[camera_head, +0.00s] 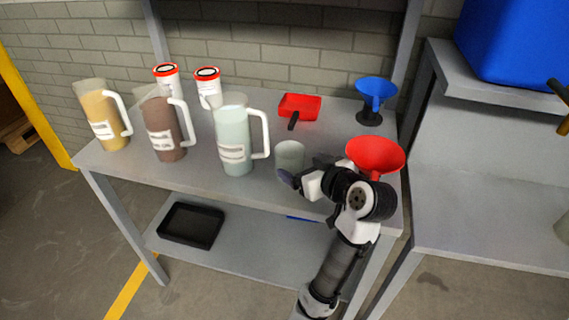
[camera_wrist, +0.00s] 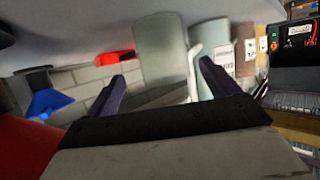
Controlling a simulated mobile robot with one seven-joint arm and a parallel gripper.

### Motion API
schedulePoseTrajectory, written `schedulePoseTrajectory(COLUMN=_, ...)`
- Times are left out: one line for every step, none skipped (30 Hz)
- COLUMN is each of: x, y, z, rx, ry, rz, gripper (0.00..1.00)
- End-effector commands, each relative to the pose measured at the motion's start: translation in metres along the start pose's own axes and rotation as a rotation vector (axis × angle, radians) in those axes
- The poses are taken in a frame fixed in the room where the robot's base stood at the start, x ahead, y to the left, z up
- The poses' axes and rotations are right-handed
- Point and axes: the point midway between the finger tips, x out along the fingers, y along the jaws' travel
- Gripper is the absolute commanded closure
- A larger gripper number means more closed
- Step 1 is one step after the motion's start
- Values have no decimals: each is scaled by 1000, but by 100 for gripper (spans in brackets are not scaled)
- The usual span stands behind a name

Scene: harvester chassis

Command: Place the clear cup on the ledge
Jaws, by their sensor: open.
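The clear cup (camera_head: 290,155), a greyish translucent tumbler, stands upright near the front edge of the grey table (camera_head: 205,160). My gripper (camera_head: 291,180) is right at the cup's near side, low by the table top. In the wrist view, which looks upside down, the open fingers of my gripper (camera_wrist: 168,64) show left and right of the clear cup (camera_wrist: 161,50). I cannot tell how far the fingertips reach around it; no grip shows. A raised grey ledge (camera_head: 485,92) at the right carries a blue box (camera_head: 520,40).
Several handled pitchers, including a pale green one (camera_head: 233,140), stand left of the cup. A red funnel (camera_head: 375,155) sits close right of my wrist. A red scoop (camera_head: 299,106) and blue funnel (camera_head: 375,92) are behind. The lower right counter (camera_head: 480,205) has free room.

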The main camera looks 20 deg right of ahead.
Motion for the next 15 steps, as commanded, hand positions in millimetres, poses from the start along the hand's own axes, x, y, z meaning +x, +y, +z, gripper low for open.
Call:
schedulePoseTrajectory(x=6, y=-1, z=-1, rx=1, ry=-2, rz=-5, gripper=13)
schedulePoseTrajectory(x=10, y=-1, z=-1, rx=1, ry=-1, rz=-4, gripper=13)
schedulePoseTrajectory(x=14, y=-1, z=-1, rx=1, ry=-2, rz=-4, gripper=13)
schedulePoseTrajectory(x=17, y=-2, z=-1, rx=0, ry=-2, rz=-4, gripper=13)
schedulePoseTrajectory(x=20, y=-2, z=-1, rx=0, ry=-1, rz=-4, gripper=13)
schedulePoseTrajectory(x=25, y=-3, z=-1, rx=0, ry=-2, rz=-6, gripper=13)
schedulePoseTrajectory(x=29, y=-4, z=-1, rx=0, ry=-2, rz=-6, gripper=13)
schedulePoseTrajectory(x=34, y=-4, z=-1, rx=0, ry=-2, rz=-6, gripper=13)
schedulePoseTrajectory(x=40, y=-6, z=-1, rx=1, ry=-2, rz=-7, gripper=13)
schedulePoseTrajectory(x=45, y=-6, z=-1, rx=1, ry=-3, rz=-7, gripper=13)
schedulePoseTrajectory(x=50, y=-6, z=0, rx=1, ry=-2, rz=-6, gripper=13)
schedulePoseTrajectory(x=55, y=-6, z=0, rx=0, ry=-1, rz=-6, gripper=13)
schedulePoseTrajectory(x=59, y=-6, z=0, rx=1, ry=-1, rz=-5, gripper=13)
schedulePoseTrajectory(x=62, y=-6, z=0, rx=1, ry=0, rz=-4, gripper=13)
schedulePoseTrajectory(x=64, y=-6, z=0, rx=1, ry=0, rz=-4, gripper=13)
